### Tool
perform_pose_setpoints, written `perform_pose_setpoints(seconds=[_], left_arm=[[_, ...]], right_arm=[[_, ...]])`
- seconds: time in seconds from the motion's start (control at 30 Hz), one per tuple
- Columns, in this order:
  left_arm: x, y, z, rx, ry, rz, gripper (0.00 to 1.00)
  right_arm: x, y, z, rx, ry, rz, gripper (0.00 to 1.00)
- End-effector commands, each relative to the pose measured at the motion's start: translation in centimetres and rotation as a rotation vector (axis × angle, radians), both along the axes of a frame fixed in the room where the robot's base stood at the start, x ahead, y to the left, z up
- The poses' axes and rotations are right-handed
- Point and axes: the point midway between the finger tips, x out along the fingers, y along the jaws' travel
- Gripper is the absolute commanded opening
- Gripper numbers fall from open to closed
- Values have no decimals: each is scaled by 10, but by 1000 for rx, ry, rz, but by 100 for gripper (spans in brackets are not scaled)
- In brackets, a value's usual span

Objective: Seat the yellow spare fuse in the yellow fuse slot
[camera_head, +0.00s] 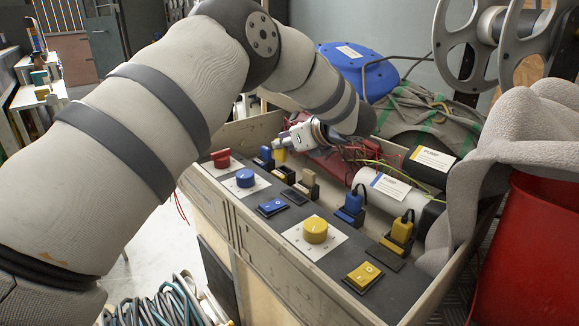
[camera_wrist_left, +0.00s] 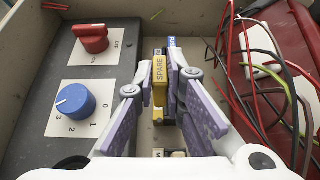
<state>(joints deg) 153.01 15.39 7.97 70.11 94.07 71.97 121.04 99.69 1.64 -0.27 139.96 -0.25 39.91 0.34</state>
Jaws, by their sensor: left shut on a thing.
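The yellow spare fuse (camera_wrist_left: 159,80), marked SPARE, stands between the fingers of my left gripper (camera_wrist_left: 167,92) in the left wrist view. The gripper is shut on it. In the head view my left gripper (camera_head: 287,140) reaches over the far end of the control panel, and a bit of yellow fuse (camera_head: 280,156) shows below it. My right gripper is not in view.
The panel carries a red knob (camera_head: 221,158), a blue knob (camera_head: 245,178), a yellow knob (camera_head: 315,230), a blue switch (camera_head: 272,207) and a yellow switch (camera_head: 362,275). Loose wires (camera_wrist_left: 265,85) lie right of the gripper.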

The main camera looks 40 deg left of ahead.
Motion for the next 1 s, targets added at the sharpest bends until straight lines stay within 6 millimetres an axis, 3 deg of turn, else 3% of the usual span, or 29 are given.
perform_pose_setpoints(seconds=[0.03,0.23,0.4,0.57,0.6,0.67,1.0], left_arm=[[7,1,-11,1,1,0,0],[21,5,-28,1,1,0,0],[20,4,-55,-2,1,0,0],[19,3,-57,-6,2,0,0],[19,3,-58,-8,3,1,20],[19,4,-58,-7,3,1,31],[20,1,-53,-2,-1,0,31]], right_arm=[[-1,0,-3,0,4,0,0],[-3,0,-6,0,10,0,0],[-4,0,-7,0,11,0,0],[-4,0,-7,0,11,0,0],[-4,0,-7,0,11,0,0],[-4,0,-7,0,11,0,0],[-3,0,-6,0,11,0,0]])
